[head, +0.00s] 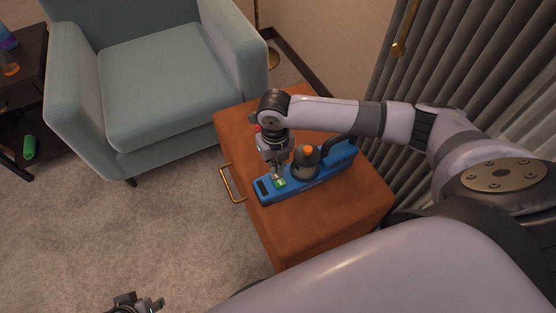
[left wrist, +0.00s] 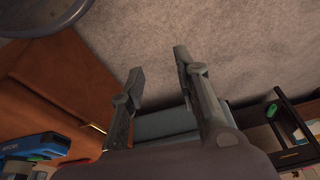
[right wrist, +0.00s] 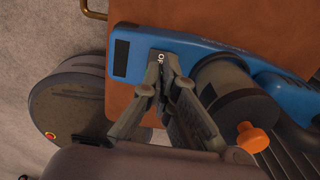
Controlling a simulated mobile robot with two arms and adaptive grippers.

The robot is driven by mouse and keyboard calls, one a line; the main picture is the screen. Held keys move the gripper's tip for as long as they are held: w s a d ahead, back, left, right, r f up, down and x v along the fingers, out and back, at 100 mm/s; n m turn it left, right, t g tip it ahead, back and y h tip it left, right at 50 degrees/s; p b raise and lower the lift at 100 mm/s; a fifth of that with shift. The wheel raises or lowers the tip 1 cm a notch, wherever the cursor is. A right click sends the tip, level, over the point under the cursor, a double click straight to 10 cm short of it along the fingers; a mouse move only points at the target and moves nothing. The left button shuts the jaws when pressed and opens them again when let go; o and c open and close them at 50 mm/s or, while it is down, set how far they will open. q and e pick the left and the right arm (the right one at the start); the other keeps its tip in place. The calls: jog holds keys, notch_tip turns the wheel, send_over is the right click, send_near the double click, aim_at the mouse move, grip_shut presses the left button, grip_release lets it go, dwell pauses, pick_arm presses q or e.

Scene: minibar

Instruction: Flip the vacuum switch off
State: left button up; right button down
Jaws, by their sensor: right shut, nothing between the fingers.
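The blue vacuum (head: 318,181) lies on a brown box-shaped stand (head: 350,215); it has a dark cylinder with an orange knob. Its green switch (head: 281,183) is near the front left end, and a small green patch also shows in the left wrist view (left wrist: 40,157). My right gripper (head: 277,177) points down with its fingertips at the switch. In the right wrist view its fingers (right wrist: 163,56) are together with nothing held, and they hide most of the switch; whether they touch it is unclear. My left gripper (left wrist: 158,65) is open and empty over the carpet.
A grey-blue armchair (head: 160,80) stands behind and left of the stand. A grey curtain (head: 470,60) hangs at the right. The stand has a brass handle (head: 229,184). A dark side table (head: 25,60) is at far left.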

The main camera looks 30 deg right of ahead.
aim_at(276, 175)
jog(key=shift+r+p, duration=0.6)
jog(key=shift+p, duration=0.05)
jog(key=shift+r+p, duration=0.55)
jog(key=shift+p, duration=0.15)
jog(key=shift+r+p, duration=0.5)
jog(key=shift+p, duration=0.1)
pick_arm(q)
jog(key=s+f+g+p, duration=0.1)
jog(key=s+f, duration=0.2)
jog(key=f, duration=1.4)
jog(key=shift+s+f, duration=0.2)
pick_arm(e)
jog(key=shift+r, duration=0.5)
pick_arm(q)
jog(key=shift+a, duration=0.1)
